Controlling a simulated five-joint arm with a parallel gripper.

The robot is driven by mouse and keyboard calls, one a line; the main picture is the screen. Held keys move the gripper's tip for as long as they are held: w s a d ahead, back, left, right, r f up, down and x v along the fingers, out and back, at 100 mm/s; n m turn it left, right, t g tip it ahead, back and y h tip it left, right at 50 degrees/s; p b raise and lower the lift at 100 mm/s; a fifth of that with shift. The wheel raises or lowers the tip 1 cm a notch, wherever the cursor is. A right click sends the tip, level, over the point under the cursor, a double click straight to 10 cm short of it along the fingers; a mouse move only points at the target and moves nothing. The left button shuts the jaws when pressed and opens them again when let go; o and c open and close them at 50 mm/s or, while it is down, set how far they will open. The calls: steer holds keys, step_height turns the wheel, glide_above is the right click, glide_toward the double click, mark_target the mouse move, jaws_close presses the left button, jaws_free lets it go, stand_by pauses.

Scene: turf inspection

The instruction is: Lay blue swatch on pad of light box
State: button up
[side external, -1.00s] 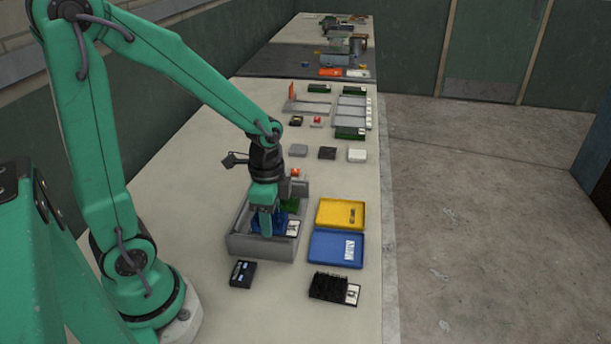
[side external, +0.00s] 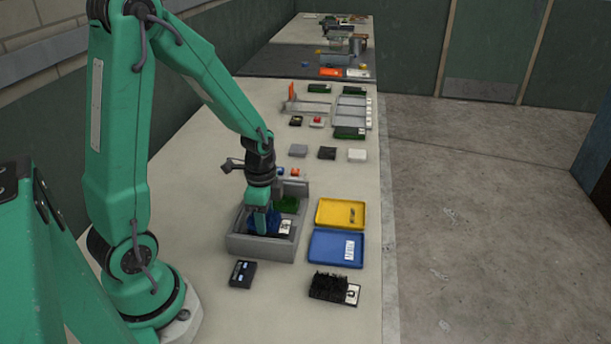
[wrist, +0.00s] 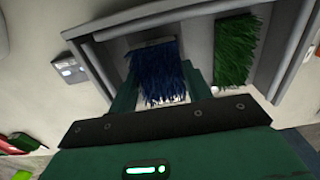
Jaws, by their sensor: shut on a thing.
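My gripper (side external: 261,226) is down inside a grey box (side external: 240,244), which appears to be the light box. It is shut on the blue swatch (side external: 253,221), a tile of dark blue turf fibres with a white label at its right. In the wrist view the blue swatch (wrist: 154,68) sits between my two green fingers (wrist: 160,78). A green swatch (wrist: 237,48) lies in the box to the right of it, apart from it. The pad under the blue swatch is hidden, and I cannot tell if the swatch touches it.
A yellow tray (side external: 341,202) and a blue tray (side external: 325,247) lie right of the box. A black bristly swatch (side external: 328,285) and a dark device (side external: 243,274) lie in front. Blue and red buttons (side external: 294,173) stand behind. Bare bench shows at the front left.

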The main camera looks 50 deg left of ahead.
steer(key=shift+f, duration=1.3)
steer(key=shift+f, duration=0.15)
steer(key=o, duration=0.9)
steer(key=shift+o, duration=0.2)
steer(key=shift+r, duration=6.2)
